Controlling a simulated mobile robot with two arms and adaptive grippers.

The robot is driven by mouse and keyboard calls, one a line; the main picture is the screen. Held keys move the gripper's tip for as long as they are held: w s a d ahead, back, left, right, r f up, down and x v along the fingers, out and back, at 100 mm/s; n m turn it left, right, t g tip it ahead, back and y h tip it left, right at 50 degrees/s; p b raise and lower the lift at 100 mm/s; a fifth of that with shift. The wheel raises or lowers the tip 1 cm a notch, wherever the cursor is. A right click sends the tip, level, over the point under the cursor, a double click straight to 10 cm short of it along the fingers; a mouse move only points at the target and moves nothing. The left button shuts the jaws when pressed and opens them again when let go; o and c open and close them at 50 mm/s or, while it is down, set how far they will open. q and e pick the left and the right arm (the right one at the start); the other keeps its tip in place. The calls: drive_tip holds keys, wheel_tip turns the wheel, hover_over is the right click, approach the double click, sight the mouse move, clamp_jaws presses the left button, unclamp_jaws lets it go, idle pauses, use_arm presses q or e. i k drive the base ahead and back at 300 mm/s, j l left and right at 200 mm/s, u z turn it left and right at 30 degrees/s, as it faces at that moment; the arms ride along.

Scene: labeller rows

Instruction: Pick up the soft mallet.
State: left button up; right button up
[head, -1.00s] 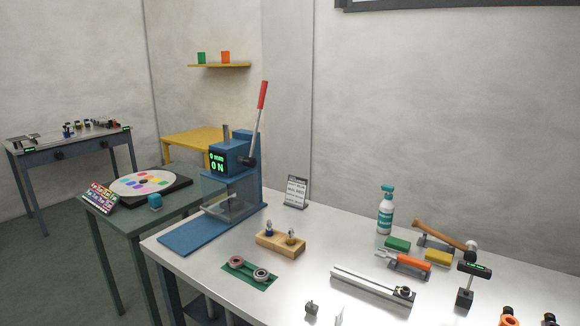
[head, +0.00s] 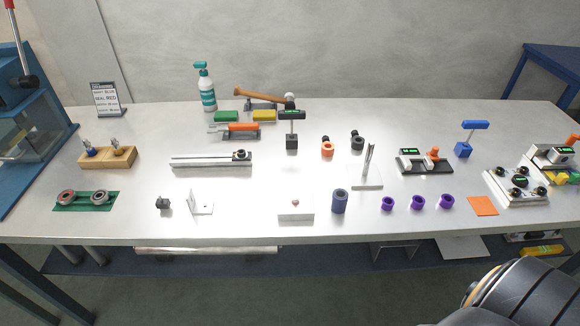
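The soft mallet (head: 258,95) is at the back of the white table, left of the middle in the head view. It has a brown wooden handle pointing left and a pale head (head: 290,100) at its right end. It lies raised on a small grey rest (head: 262,105). The black top of a small post stand is just in front of the head and may hide part of it. Neither gripper is in view; only a dark link of my own arm shows at the bottom right, far from the mallet.
A spray bottle (head: 206,88) stands left of the mallet. Green (head: 227,116) and yellow (head: 264,115) blocks and an orange-handled tool (head: 240,127) lie in front of it. The black-topped stand (head: 292,141) is close by. A blue press (head: 25,130) is at the left edge.

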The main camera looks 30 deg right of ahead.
sight(288, 100)
drive_tip(key=z, duration=0.9)
drive_tip(key=i, duration=0.4)
